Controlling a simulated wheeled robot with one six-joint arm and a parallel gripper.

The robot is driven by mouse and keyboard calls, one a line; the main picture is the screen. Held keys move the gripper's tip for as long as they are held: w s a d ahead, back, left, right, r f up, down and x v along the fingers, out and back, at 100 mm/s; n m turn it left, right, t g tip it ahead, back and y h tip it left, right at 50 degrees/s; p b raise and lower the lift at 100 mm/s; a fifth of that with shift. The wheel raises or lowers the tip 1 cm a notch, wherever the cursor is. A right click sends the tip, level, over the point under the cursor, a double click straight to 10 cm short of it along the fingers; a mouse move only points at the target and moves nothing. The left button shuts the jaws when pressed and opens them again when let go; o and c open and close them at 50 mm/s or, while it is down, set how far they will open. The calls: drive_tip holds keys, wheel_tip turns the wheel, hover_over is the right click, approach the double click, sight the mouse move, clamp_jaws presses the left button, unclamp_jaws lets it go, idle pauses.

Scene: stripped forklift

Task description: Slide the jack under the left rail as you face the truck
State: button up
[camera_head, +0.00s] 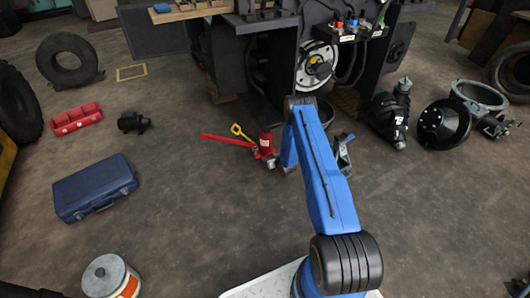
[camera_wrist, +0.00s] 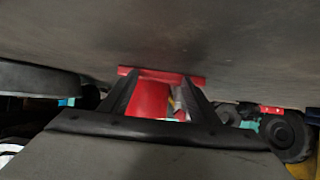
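In the wrist view the two dark fingers of my gripper (camera_wrist: 158,98) are on either side of the red jack body (camera_wrist: 150,98). Whether they press on it is unclear.
Wooden blocks show under the truck at left (camera_head: 220,92) and right (camera_head: 350,101). A yellow-handled item (camera_head: 240,132) is beside the jack. A blue case (camera_head: 95,187), red tray (camera_head: 76,119) and tyre (camera_head: 66,60) are left. Dark machine parts (camera_head: 443,122) lie right.

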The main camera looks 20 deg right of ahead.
sight(266, 153)
drive_tip(key=shift+w+a, duration=0.1)
drive_tip(key=shift+w, duration=2)
drive_tip(key=shift+s+d+r, duration=0.1)
drive_tip(key=shift+s, duration=1.95)
drive_tip(key=shift+s+d+r, duration=0.1)
drive_tip(key=shift+s, duration=1.95)
wheel_tip(266, 153, up, 34)
drive_tip(key=shift+r, duration=0.2)
